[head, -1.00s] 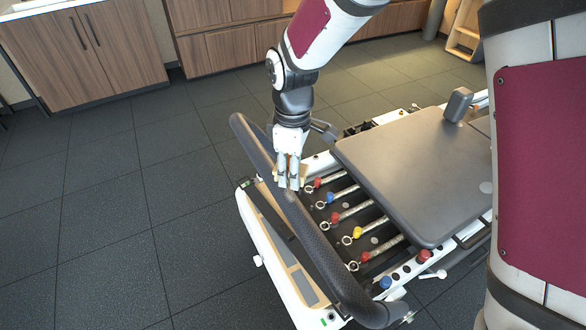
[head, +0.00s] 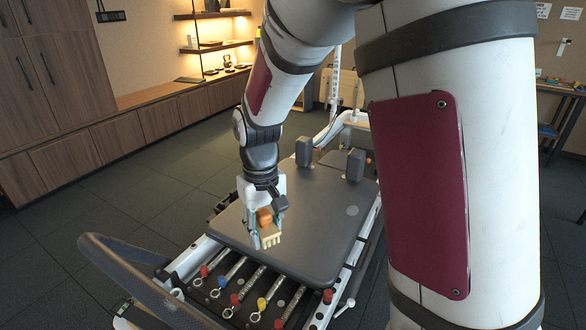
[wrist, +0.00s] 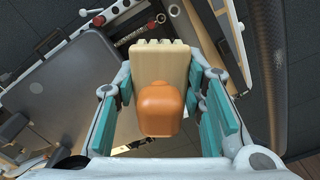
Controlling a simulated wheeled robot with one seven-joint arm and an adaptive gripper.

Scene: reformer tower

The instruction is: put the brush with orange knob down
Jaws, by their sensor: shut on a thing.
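The brush with orange knob (head: 265,225) is in my gripper (head: 265,232) in the head view, with its pale bristle block pointing down. My gripper is shut on it and holds it over the front part of the dark padded carriage. In the wrist view the brush's orange knob (wrist: 161,109) and pale wooden block (wrist: 160,62) lie between the teal finger pads of my gripper (wrist: 160,100). From these frames I cannot tell the exact height of the brush above the carriage.
The reformer's dark carriage (head: 300,215) has two shoulder blocks (head: 304,151) at its far end. Springs with coloured knobs (head: 235,298) lie in front of it, then the curved foot bar (head: 130,275). Open floor (head: 60,215) lies to the left.

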